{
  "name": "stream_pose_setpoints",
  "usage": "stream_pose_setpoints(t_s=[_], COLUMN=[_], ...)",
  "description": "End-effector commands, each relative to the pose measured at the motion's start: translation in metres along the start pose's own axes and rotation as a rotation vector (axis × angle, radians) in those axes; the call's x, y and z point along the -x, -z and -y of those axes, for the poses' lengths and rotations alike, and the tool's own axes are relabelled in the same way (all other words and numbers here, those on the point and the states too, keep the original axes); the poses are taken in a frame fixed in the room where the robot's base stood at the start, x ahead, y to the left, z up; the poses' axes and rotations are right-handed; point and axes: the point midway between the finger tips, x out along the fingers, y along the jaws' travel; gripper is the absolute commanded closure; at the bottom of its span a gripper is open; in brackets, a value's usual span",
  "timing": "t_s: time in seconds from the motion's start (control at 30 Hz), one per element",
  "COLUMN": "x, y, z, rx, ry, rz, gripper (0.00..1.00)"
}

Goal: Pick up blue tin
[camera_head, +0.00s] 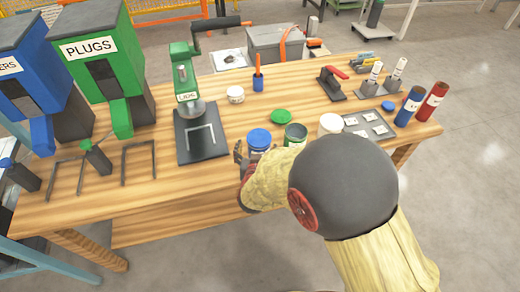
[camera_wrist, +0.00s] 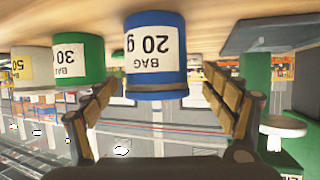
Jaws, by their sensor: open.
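The blue tin (camera_head: 259,139) stands upright on the wooden table near its front edge, with a blue lid on top. In the wrist view, which is upside down, the blue tin (camera_wrist: 155,65) carries a white label reading "BAG 20 g". It appears between the two spread fingers of my gripper (camera_wrist: 162,86). In the head view my gripper (camera_head: 244,161) is at the front of the tin, partly hidden by my arm. The fingers are open, with gaps showing on both sides of the tin. I cannot tell how deep the tin sits between them.
A green tin (camera_head: 296,133) labelled 30 and a white tin (camera_head: 331,123) labelled 50 stand close to the right. A green lid (camera_head: 281,116) lies behind. The dark press base (camera_head: 200,142) is to the left. A tray (camera_head: 369,126) lies right of the white tin.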

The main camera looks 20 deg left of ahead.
Motion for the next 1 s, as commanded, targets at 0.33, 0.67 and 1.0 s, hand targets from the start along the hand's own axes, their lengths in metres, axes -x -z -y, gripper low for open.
stream_pose_setpoints(t_s=[0.33, 0.67, 1.0], x=[-0.041, -0.04, -0.04], y=[-0.004, -0.003, -0.003], z=[-0.005, -0.005, -0.005], rx=[0.0, 0.0, 0.0], ry=[-0.001, 0.0, 0.0], rz=[0.0, 0.0, 0.001], gripper=[0.16, 0.24, 0.44])
